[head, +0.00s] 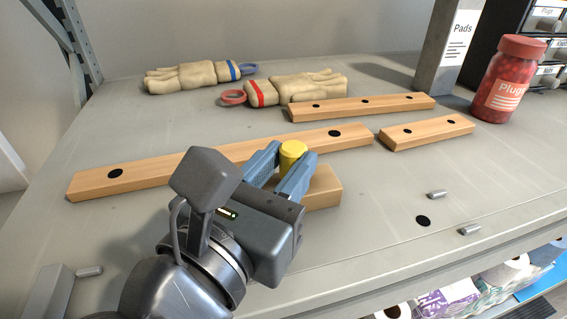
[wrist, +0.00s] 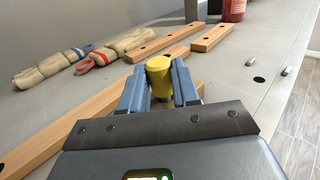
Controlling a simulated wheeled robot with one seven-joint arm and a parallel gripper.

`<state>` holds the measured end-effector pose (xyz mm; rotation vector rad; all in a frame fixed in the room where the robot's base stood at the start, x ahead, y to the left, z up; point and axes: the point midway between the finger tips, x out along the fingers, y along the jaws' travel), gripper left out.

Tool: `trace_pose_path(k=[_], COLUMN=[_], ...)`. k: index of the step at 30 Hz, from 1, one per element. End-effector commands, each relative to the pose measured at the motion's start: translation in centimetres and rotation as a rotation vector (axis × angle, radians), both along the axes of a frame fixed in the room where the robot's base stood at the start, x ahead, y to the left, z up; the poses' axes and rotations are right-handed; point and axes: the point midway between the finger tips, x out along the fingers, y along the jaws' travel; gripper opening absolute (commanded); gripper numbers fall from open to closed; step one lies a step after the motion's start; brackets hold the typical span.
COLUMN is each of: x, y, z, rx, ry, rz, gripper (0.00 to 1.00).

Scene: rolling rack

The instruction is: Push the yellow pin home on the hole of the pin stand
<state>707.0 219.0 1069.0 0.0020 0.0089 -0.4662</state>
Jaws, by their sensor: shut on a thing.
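The yellow pin (head: 292,152) is upright between the fingers of my gripper (head: 283,168), which is shut on it. It also shows in the wrist view (wrist: 158,72), with a blue finger on each side. The pin stand (head: 324,188) is a small wooden block under and beside the fingers on the grey shelf. My gripper and arm hide most of its left part.
A long wooden bar (head: 240,154) with black holes lies just behind my gripper. Two shorter bars (head: 360,106) (head: 428,132) lie farther back. Gloves (head: 295,88), a red Plugs jar (head: 507,80) and metal pins (head: 437,194) are around. The shelf's front right is mostly clear, with a black hole (head: 423,221).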

Motion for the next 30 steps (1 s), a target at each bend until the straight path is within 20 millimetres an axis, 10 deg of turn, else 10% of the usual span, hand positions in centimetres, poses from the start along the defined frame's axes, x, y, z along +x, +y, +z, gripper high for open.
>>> trace_pose_path(k=[17, 18, 30], x=[0.0, 0.0, 0.0], y=[0.0, 0.0, 0.0], z=[-1.5, -1.4, -1.4], rx=[0.000, 0.000, 0.000], ry=[0.000, 0.000, 0.000], rz=[0.000, 0.000, 0.000], gripper=[0.00, 0.33, 0.60])
